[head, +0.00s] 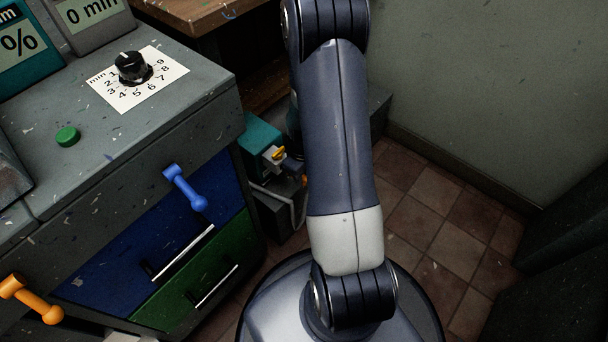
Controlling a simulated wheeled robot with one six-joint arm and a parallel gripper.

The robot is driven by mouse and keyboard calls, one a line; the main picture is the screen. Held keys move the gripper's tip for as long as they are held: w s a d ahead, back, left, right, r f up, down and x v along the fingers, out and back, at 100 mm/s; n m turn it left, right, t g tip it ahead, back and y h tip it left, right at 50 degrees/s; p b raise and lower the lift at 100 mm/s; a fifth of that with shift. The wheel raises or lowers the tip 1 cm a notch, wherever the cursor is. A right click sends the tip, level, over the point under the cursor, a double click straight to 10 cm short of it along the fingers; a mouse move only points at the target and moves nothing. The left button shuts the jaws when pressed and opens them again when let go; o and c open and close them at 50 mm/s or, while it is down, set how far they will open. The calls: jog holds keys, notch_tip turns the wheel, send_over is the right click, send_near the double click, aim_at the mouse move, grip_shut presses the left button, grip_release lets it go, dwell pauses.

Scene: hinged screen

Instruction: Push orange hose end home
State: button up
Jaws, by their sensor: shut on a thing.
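A teal unit (262,136) stands low in the gap right of the drawer cabinet. A small orange piece (278,153), which looks like the orange hose end, is at its front beside a pale fitting. A pale hose (287,196) loops below it. My gripper (292,166) shows only as a small dark part at the left edge of my arm, close to the orange piece. It is shut on the hose end, but the fingers are mostly hidden behind my arm. I cannot tell how deep the hose end sits.
The grey cabinet (195,110) at left has a blue drawer (110,282) and a green drawer (170,308). A blue handle (185,188) and an orange handle (32,300) stick out from it. A black knob (131,66) is on top. Tiled floor (440,215) at right is clear.

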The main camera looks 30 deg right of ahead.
jog(key=shift+w+a, duration=0.3)
jog(key=shift+w, duration=0.45)
jog(key=shift+w, duration=0.2)
jog(key=shift+w+a, duration=0.2)
jog(key=shift+w, duration=0.1)
jog(key=o, duration=1.1)
notch_tip(320, 180, up, 11)
jog(key=p, duration=0.3)
jog(key=shift+f+p, duration=0.1)
jog(key=shift+p, duration=0.3)
